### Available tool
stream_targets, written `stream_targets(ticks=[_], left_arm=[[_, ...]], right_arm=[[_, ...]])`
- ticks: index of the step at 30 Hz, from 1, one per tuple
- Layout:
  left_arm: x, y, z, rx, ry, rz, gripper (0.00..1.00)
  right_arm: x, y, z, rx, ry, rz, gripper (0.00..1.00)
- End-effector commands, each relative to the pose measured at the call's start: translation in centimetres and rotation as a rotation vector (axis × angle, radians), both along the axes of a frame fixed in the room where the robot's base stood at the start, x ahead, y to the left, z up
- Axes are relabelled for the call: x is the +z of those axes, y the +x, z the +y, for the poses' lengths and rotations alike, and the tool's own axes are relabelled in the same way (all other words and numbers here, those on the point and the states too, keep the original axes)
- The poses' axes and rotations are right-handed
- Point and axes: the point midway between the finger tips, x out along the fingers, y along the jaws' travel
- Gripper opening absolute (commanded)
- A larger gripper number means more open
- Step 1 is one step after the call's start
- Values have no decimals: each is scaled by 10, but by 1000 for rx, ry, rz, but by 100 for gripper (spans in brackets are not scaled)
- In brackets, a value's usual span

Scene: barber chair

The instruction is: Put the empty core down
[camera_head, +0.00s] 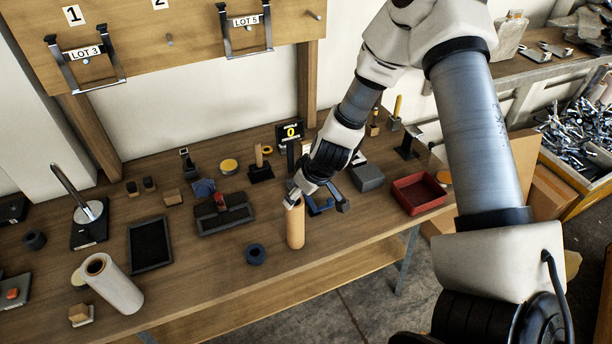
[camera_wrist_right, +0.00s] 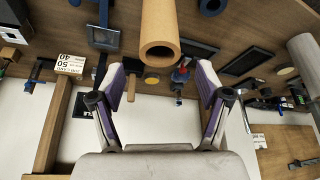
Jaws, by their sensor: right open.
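The empty core, a brown cardboard tube (camera_head: 295,226), stands upright on the wooden workbench near its front edge. My right gripper (camera_head: 293,196) is at the top of the tube in the head view. In the right wrist view, the right gripper (camera_wrist_right: 160,72) has its fingers spread apart. The tube's hollow open end (camera_wrist_right: 160,50) faces the camera there, around the fingertips and centred between them, with a visible gap on each side. My left gripper is not in view.
On the workbench (camera_head: 205,285), a white roll (camera_head: 120,288), a black tray (camera_head: 150,247) and a dark blue ring (camera_head: 255,254) lie left of the tube. A blue clamp (camera_head: 318,209), a grey block (camera_head: 368,178) and a red tray (camera_head: 418,195) are to its right.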

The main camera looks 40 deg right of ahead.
Motion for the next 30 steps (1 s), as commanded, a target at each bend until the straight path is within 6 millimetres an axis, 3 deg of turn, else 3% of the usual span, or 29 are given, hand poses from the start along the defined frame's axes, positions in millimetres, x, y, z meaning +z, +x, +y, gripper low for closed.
stream_targets(ticks=[1,3,7,9,11,14,15,18,21,24,30], left_arm=[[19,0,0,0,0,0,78],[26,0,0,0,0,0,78],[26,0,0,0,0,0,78],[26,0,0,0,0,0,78],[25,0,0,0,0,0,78],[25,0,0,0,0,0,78],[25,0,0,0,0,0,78],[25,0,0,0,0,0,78],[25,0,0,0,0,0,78],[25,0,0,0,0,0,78],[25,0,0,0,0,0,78]], right_arm=[[22,-5,-1,-4,4,0,76],[35,-11,-2,-2,3,-1,76],[47,-19,-3,-2,1,-2,76],[43,-26,-2,-4,-6,15,76],[25,-40,2,-17,-29,57,76],[-28,-88,16,-59,-86,166,76],[-51,-114,25,-76,-102,212,76],[-96,-181,54,-115,-96,306,76],[-120,-233,79,-155,-50,378,76],[-126,-255,90,-181,-20,409,76],[-127,-255,91,-189,-15,409,76]])
